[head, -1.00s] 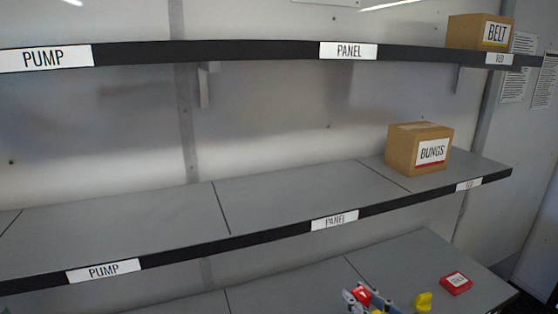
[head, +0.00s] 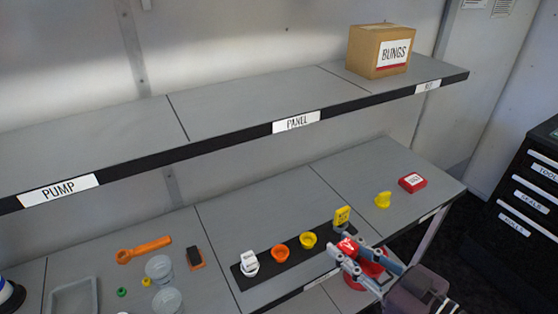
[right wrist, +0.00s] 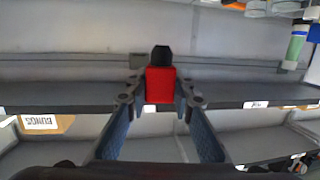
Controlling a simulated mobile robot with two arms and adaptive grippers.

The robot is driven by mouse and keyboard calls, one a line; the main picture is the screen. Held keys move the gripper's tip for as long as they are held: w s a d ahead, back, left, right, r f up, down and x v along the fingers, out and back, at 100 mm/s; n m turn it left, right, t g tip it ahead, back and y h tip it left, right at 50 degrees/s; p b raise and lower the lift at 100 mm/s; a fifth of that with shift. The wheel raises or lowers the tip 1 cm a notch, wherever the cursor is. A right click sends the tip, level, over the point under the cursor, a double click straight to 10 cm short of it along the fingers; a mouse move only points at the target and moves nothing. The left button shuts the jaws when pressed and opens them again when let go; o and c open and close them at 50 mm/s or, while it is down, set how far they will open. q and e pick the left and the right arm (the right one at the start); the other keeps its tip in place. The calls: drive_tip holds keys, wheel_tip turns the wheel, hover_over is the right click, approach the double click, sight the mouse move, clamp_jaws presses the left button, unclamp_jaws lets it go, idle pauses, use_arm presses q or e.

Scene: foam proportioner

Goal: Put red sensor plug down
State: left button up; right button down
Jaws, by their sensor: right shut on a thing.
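The red sensor plug (head: 347,246) is held between the fingertips of my right gripper (head: 350,252), above the front edge of the lower shelf or just in front of it. In the right wrist view the plug (right wrist: 160,86) is a red block with a black end, and the two fingers (right wrist: 160,100) close on its sides. A black strip (head: 270,268) lies on the lower shelf left of the gripper. It carries a white plug (head: 249,262), an orange cup (head: 280,253), a yellow cup (head: 308,240) and a yellow-tagged piece (head: 342,215). My left gripper is not in view.
A yellow piece (head: 383,200) and a red labelled box (head: 412,183) sit right on the lower shelf. A red container (head: 371,270) is partly hidden below the gripper. The BUNGS box (head: 379,52) stands above. Free shelf lies behind the strip.

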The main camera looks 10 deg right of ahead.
drive_tip(key=shift+w, duration=0.1)
drive_tip(key=w+a+r+m+h, duration=0.1)
drive_tip(key=w, duration=0.8)
drive_tip(key=w+a+r+t+h, duration=0.1)
drive_tip(key=w+r, duration=0.1)
drive_tip(key=w, duration=0.6)
drive_tip(key=shift+w+r+m+b, duration=0.2)
drive_tip(key=shift+w+m+b, duration=0.2)
drive_tip(key=shift+b, duration=0.05)
drive_tip(key=shift+f, duration=0.1)
wheel_tip(320, 180, down, 19)
drive_tip(key=shift+d+f, duration=0.1)
drive_tip(key=shift+f, duration=0.1)
drive_tip(key=shift+b, duration=0.3)
